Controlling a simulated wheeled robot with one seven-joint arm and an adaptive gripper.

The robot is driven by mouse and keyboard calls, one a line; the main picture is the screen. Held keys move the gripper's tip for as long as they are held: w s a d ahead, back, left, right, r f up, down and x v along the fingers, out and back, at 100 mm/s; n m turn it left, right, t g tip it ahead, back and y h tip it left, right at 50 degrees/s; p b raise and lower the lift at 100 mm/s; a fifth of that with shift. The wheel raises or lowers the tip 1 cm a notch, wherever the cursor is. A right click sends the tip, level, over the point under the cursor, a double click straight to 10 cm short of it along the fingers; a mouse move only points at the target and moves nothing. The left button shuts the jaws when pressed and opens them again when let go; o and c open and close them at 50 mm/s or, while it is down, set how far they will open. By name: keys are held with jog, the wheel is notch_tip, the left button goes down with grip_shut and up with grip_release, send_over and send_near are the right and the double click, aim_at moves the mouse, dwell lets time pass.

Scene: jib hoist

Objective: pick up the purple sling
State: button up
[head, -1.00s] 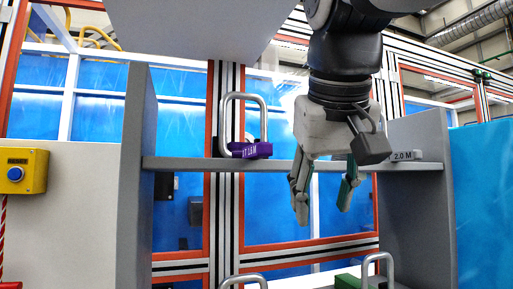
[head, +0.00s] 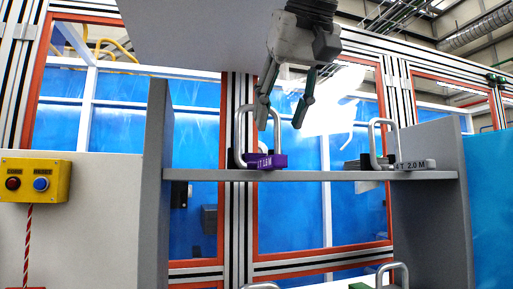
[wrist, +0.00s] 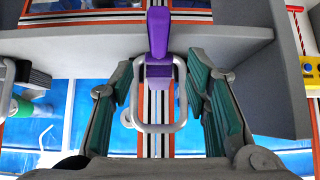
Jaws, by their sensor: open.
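The purple sling (head: 266,161) has a purple block with white lettering and an upright silver loop handle. It stands on the upper grey shelf (head: 310,176), left of the middle. In the wrist view the purple block (wrist: 158,35) is at the top centre. Its loop reaches down between the spread fingers of my gripper (wrist: 166,95), apart from both pads.
A grey sling (head: 415,164) marked 2.0 M stands at the shelf's right end. Grey side panels (head: 154,190) bound the shelf. More loops show on a lower level. A yellow button box (head: 35,181) is at the left. The shelf between the slings is clear.

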jog(key=x, duration=0.8)
jog(key=shift+w, duration=0.1)
jog(key=shift+c, duration=0.3)
grip_shut()
